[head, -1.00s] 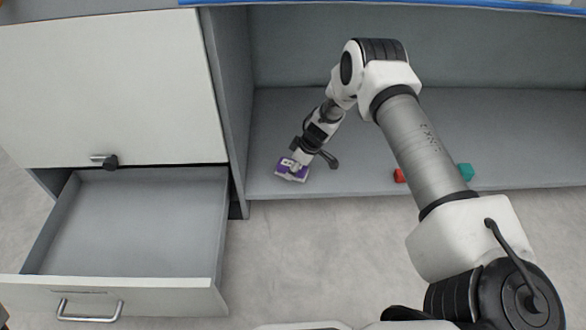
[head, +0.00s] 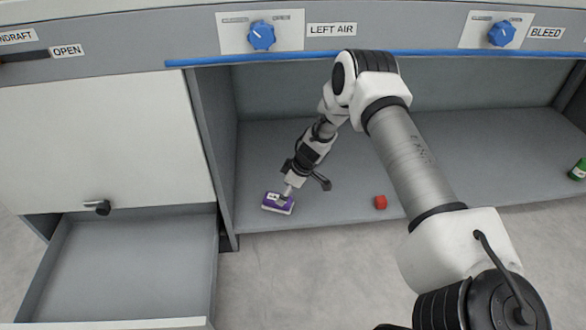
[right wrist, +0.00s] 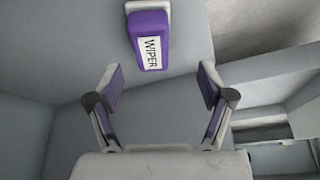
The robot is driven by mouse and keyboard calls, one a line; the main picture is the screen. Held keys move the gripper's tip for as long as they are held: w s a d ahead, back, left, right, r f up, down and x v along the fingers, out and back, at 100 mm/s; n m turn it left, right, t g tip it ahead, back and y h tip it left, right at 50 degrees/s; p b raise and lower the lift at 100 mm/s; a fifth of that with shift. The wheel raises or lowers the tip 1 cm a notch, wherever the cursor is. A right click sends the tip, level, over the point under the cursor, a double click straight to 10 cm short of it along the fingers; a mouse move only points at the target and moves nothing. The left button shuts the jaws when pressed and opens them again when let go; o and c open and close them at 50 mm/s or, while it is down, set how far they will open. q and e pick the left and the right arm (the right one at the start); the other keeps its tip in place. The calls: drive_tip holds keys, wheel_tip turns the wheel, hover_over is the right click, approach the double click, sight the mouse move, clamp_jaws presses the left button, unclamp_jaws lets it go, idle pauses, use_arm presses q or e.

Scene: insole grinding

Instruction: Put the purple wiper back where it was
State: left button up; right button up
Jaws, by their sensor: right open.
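The purple wiper (head: 278,204) lies on the floor of the open cabinet bay (head: 330,212), near its left front corner. In the right wrist view the wiper (right wrist: 150,40) shows its white label reading WIPER and lies beyond the fingertips, roughly centred between them. My right gripper (right wrist: 160,85) is open, with a gap between its fingers and nothing held. In the head view my right gripper (head: 287,190) is right at the wiper, and whether it touches cannot be told there. My left gripper is out of view.
A green bottle (head: 578,169) is at the far right. An empty open drawer (head: 130,265) is at the lower left. The bay's left wall (head: 212,140) stands close to the wiper. Blue knobs (head: 261,36) line the panel above.

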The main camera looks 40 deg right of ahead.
drive_tip(key=s+a+f+m+g+y, duration=0.2)
drive_tip(key=s+a+f+m+y, duration=0.15)
drive_tip(key=s+a, duration=1.3)
drive_tip(key=s+d+m+g+h, duration=0.1)
drive_tip(key=s+m+h, duration=0.3)
drive_tip(key=s, duration=1.4)
drive_tip(key=shift+d+r+g+h, duration=0.25)
drive_tip(key=shift+r+g+h, duration=0.05)
drive_tip(key=shift+h, duration=0.85)
drive_tip(key=shift+w, duration=0.1)
